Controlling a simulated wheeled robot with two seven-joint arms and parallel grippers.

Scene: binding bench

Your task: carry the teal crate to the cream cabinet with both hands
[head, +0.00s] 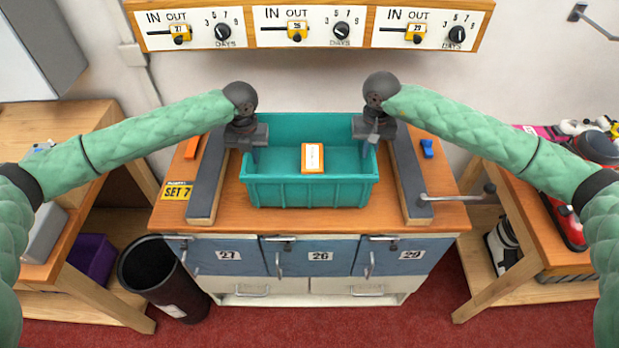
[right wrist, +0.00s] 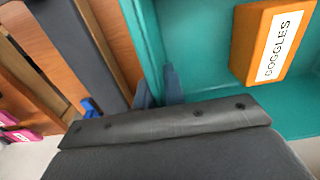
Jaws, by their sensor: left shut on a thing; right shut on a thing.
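The teal crate (head: 311,192) stands upright on the wooden bench top, between two dark grey rails. It also shows in the right wrist view (right wrist: 205,60). An orange box with a white label (head: 313,158) lies inside it; the label reads GOGGLES in the right wrist view (right wrist: 266,45). My left gripper (head: 254,152) is shut on the crate's left side wall. My right gripper (head: 366,148) is shut on its right side wall; its fingers (right wrist: 160,88) straddle the wall. No separate cream cabinet is clear; cream drawers (head: 310,287) sit under the bench's blue doors.
The left rail (head: 208,180) and right rail (head: 408,175) flank the crate closely. A crank handle (head: 455,197) sticks out at the right. A black bin (head: 165,280) stands on the floor at the left. Side tables flank the bench, and a dial panel (head: 310,27) hangs above.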

